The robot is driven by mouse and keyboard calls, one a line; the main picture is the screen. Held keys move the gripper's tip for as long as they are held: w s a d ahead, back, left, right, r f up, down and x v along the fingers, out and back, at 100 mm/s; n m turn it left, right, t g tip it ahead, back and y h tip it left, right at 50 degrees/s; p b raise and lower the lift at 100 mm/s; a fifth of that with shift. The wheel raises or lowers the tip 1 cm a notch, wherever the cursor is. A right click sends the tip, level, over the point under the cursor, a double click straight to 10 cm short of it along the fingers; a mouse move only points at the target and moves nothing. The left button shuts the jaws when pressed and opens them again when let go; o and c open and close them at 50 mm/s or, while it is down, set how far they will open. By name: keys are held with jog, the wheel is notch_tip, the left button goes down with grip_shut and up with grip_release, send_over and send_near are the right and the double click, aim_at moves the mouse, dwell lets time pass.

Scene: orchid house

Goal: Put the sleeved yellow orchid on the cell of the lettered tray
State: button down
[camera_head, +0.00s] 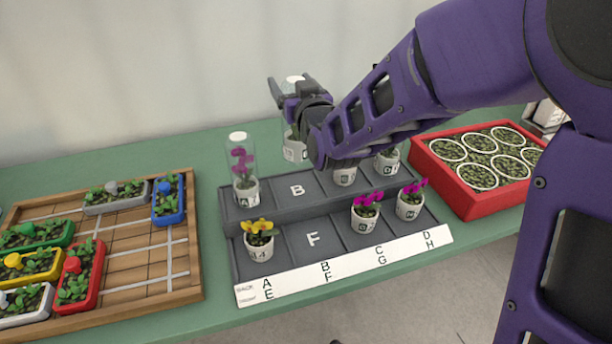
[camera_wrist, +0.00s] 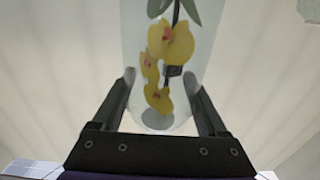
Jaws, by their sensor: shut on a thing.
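The sleeved yellow orchid is in a clear sleeve with a white pot (camera_head: 294,151). Its yellow blooms (camera_wrist: 170,45) fill the middle of the wrist view, between the jaws. My gripper (camera_head: 291,90) is shut on the upper sleeve; it also shows in the wrist view (camera_wrist: 162,92). The plant hangs upright near the back edge of the lettered tray (camera_head: 242,225), behind cell B. I cannot tell its exact height. The dark tray has two stepped rows of cells. Cells B (camera_head: 297,190) and F (camera_head: 313,239) are empty.
A sleeved magenta orchid (camera_head: 246,192) stands in cell A. An unsleeved yellow orchid (camera_head: 259,246) and magenta ones (camera_head: 365,219) stand in front. More pots stand behind my arm. A wooden tray (camera_head: 150,254) is left, a red crate (camera_head: 470,205) right.

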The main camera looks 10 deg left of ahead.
aim_at(293, 127)
notch_tip(293, 127, down, 10)
jog(key=shift+r+b, duration=0.15)
jog(key=shift+b, duration=0.5)
jog(key=shift+f, duration=0.25)
grip_release()
jog(key=shift+r, duration=0.1)
jog(key=shift+r, duration=0.15)
jog(key=shift+s, duration=0.1)
